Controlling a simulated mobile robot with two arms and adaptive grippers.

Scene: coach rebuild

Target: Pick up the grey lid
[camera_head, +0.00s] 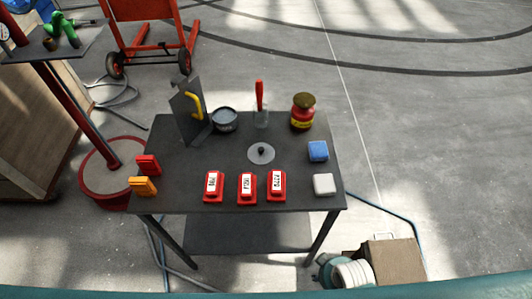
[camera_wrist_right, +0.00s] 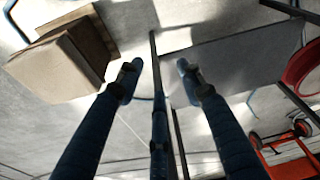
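The grey lid (camera_head: 256,158), a flat round disc with a dark knob in its middle, lies on the dark table (camera_head: 180,195) in the head view, near the table's middle. Nothing covers it. My right gripper (camera_wrist_right: 157,72) shows only in the right wrist view; its two fingers are apart with nothing between them. The lid cannot be made out in that view, and neither gripper shows in the head view, so I cannot tell the right gripper's distance from the lid. My left gripper is not in view.
Three red labelled blocks (camera_head: 247,188) stand in front of the lid. Behind it are a round grey tin (camera_head: 224,121), a red-handled tool (camera_head: 260,95) and a yellow-red jar (camera_head: 302,114). Blue (camera_head: 318,151) and white (camera_head: 324,185) blocks lie right. A bracket with a yellow handle (camera_head: 194,103) stands back left.

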